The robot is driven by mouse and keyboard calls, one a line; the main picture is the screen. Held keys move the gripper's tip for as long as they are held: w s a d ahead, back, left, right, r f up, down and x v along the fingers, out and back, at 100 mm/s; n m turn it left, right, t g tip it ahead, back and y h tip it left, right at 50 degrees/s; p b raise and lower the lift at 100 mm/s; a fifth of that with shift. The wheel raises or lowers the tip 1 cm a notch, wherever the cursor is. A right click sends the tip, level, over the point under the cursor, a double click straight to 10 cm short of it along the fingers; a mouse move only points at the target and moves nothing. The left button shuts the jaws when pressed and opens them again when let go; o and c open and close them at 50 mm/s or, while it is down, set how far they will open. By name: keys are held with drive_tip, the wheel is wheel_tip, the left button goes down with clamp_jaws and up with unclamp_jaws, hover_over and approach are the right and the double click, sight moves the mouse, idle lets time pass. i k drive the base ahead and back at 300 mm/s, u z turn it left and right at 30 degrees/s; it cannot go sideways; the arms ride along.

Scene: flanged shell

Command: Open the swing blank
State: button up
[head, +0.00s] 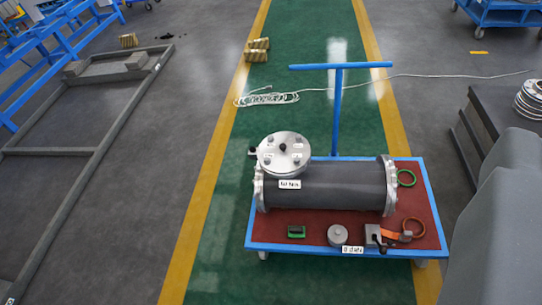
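The dark grey flanged shell (328,187) lies on its side on the red top of a blue cart (260,237). A round silver disc (272,152), which looks like the swing blank, sits at the upper left of the shell. It covers whatever is under it, and I cannot tell whether it is shut or ajar. My gripper is not in view.
The cart top also holds a green block (296,232), a grey round cap (338,235), a clamp-like tool (374,238) and rings. The cart's blue handle (338,66) rises behind. A white cable (268,98) lies on the green floor lane. Free floor lies left of the cart.

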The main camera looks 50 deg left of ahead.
sight(282, 151)
drive_tip(key=z, duration=0.05)
drive_tip(key=k, duration=0.95)
drive_tip(key=u, duration=0.6)
drive_tip(key=i, duration=2.15)
drive_tip(key=z, duration=0.6)
